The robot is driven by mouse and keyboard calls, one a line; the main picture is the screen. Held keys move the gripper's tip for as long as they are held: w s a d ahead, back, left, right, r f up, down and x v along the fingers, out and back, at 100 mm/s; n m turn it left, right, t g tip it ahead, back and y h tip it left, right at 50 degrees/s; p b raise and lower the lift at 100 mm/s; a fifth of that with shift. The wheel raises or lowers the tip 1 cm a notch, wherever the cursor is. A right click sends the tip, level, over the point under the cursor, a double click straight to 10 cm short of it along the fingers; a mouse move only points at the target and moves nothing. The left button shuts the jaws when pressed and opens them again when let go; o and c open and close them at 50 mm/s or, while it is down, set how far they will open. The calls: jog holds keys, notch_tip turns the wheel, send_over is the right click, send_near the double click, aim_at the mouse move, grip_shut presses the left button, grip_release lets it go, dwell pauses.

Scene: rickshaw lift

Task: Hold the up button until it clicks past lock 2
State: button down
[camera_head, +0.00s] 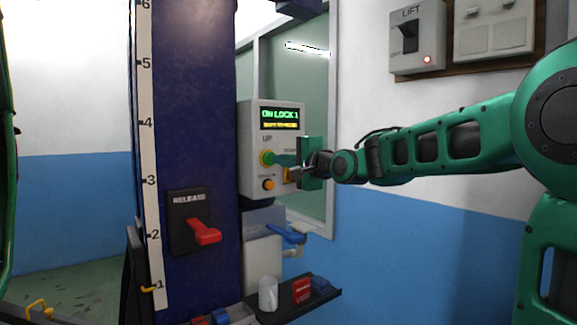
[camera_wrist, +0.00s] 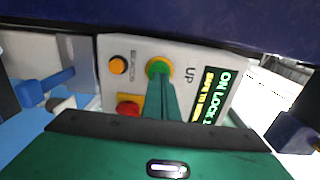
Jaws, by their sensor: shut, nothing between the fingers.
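The grey control box (camera_head: 252,120) is on the side of the blue column. In the wrist view the fingertips (camera_wrist: 159,79) overlap the button's near edge. I cannot tell whether the button is pressed in.
A red button (camera_wrist: 129,108) on a yellow plate and an orange button (camera_wrist: 118,64) sit close to my fingers. The column has a red release lever (camera_head: 205,231) and a numbered scale (camera_head: 150,150); a yellow pointer (camera_head: 150,289) is near 1. A tray (camera_head: 325,292) juts out below.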

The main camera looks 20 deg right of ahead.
jog(key=shift+x, duration=0.9)
